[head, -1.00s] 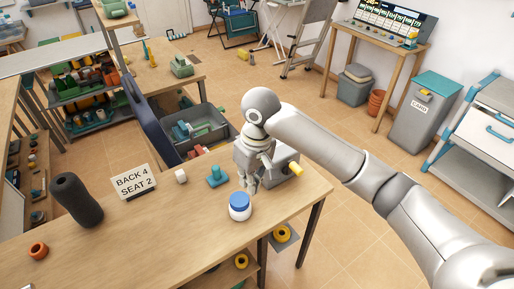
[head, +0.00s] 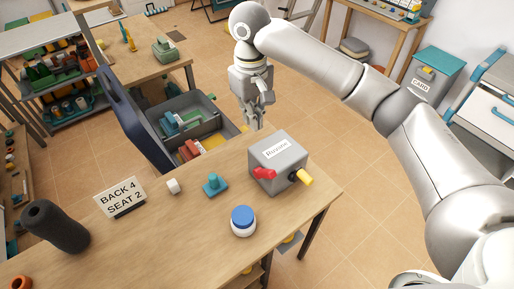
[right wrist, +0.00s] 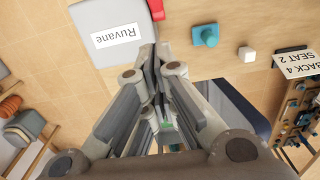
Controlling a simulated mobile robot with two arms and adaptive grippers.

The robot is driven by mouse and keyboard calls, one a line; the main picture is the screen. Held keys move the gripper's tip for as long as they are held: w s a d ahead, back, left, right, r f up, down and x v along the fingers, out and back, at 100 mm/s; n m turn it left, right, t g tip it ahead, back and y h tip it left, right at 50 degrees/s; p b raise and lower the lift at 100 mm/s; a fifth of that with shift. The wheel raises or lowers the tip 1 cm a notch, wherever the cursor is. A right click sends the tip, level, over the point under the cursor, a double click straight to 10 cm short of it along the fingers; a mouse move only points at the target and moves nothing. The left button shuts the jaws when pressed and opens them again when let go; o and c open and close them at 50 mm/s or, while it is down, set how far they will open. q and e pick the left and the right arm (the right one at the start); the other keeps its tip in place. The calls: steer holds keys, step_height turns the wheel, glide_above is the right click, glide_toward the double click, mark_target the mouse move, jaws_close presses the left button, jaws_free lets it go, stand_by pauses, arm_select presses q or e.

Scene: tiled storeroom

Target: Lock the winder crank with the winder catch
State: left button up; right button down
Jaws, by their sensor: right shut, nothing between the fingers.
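The winder is a grey box (head: 268,150) labelled "Ruvane" near the bench's right end. A red lever (head: 264,173), which looks like the catch, is on its front face. The crank, with a yellow grip (head: 304,177), sticks out to the right of it. The red lever and the crank stand apart. My right gripper (head: 257,122) is shut and empty, beyond the box's back side and clear of it. In the right wrist view the box (right wrist: 112,32) and part of the red lever (right wrist: 157,8) show past the shut fingertips (right wrist: 152,65); the crank is out of frame. My left gripper is not in view.
On the bench (head: 150,245) are a blue-lidded jar (head: 243,221), a teal block with a knob (head: 215,185), a small white block (head: 173,186), a "BACK 4 SEAT 2" sign (head: 121,197) and a dark cylinder (head: 55,226). A grey bin (head: 190,125) stands behind.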

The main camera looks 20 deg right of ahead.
step_height(320, 180, down, 6)
steer(key=s+p, duration=0.1)
steer(key=p, duration=0.3)
glide_above(261, 170)
step_height(261, 170, down, 5)
steer(key=shift+w+a+f, duration=0.1)
steer(key=shift+f, duration=0.35)
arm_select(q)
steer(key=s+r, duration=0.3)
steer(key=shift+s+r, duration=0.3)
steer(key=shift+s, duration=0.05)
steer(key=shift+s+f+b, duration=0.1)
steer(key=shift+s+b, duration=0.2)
arm_select(e)
steer(key=shift+s, duration=0.2)
